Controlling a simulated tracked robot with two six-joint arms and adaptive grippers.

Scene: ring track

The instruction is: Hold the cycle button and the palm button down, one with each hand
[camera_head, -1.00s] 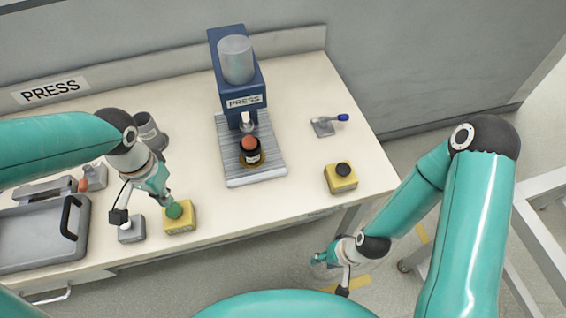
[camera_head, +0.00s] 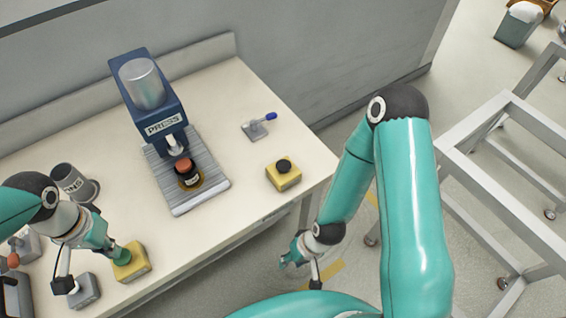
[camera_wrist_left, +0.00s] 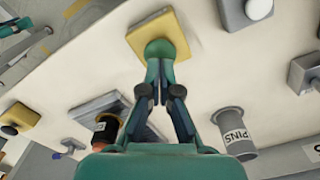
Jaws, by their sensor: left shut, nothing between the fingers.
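A yellow box (camera_head: 134,262) with a green button (camera_head: 121,256) on top stands at the table's front left. My left gripper (camera_head: 112,250) is shut and empty, its fingertips at the green button. In the left wrist view the tips meet the green dome (camera_wrist_left: 159,48) on its yellow box (camera_wrist_left: 180,38); how far it is pressed cannot be told. A second yellow box (camera_head: 283,179) with a black button (camera_head: 284,165) stands at the front right, with nothing on it. My right gripper (camera_head: 291,260) hangs beyond the table's front edge over the floor, apart from the black button; its fingers are too small to read.
A blue press (camera_head: 150,98) stands behind a ribbed plate (camera_head: 205,195) holding a dark, red-topped jar (camera_head: 187,175). A blue-handled lever (camera_head: 257,127) is at the back right. A PINS cup (camera_head: 72,180) and a grey block (camera_head: 85,292) flank my left gripper.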

